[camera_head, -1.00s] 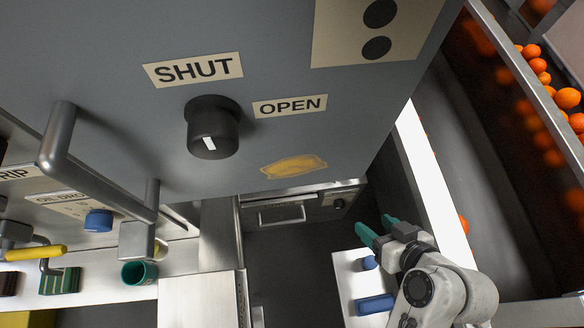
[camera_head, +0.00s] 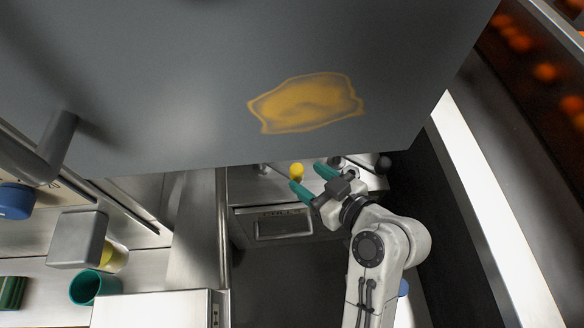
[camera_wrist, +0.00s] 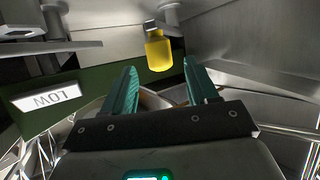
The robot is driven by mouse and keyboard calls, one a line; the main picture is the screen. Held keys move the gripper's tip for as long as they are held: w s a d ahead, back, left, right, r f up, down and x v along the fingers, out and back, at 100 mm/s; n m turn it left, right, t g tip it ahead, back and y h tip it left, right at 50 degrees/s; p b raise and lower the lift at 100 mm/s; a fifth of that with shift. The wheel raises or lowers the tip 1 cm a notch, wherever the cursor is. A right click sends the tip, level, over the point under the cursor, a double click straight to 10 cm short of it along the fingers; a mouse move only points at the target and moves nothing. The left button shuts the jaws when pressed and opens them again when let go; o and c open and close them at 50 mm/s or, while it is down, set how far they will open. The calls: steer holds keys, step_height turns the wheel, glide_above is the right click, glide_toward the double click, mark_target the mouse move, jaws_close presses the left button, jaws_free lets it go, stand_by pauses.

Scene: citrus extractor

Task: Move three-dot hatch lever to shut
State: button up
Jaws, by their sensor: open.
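No three-dot mark shows in either view, so I cannot tell for sure which part is the three-dot hatch lever. A short yellow knob or handle (camera_head: 297,171) sticks out below the grey housing's lower edge; it also shows in the wrist view (camera_wrist: 158,52), on a metal end piece. My gripper (camera_head: 308,178) is open, its teal fingers apart and empty. In the wrist view my gripper (camera_wrist: 160,72) has the yellow handle ahead of it, between and beyond the fingertips, with no clear contact.
A grey housing (camera_head: 200,80) with an orange stain (camera_head: 306,102) hangs over the upper area. A drawer front (camera_head: 283,226) lies below. A teal cup (camera_head: 88,288) and blue knob (camera_head: 14,201) are at left. An inverted LOW label (camera_wrist: 50,98) is beside the fingers.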

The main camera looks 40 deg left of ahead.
mark_target(292, 168)
steer(key=b+x, duration=0.2)
steer(key=x, duration=0.5)
steer(key=shift+d, duration=0.1)
steer(key=shift+c, duration=0.2)
jaws_close()
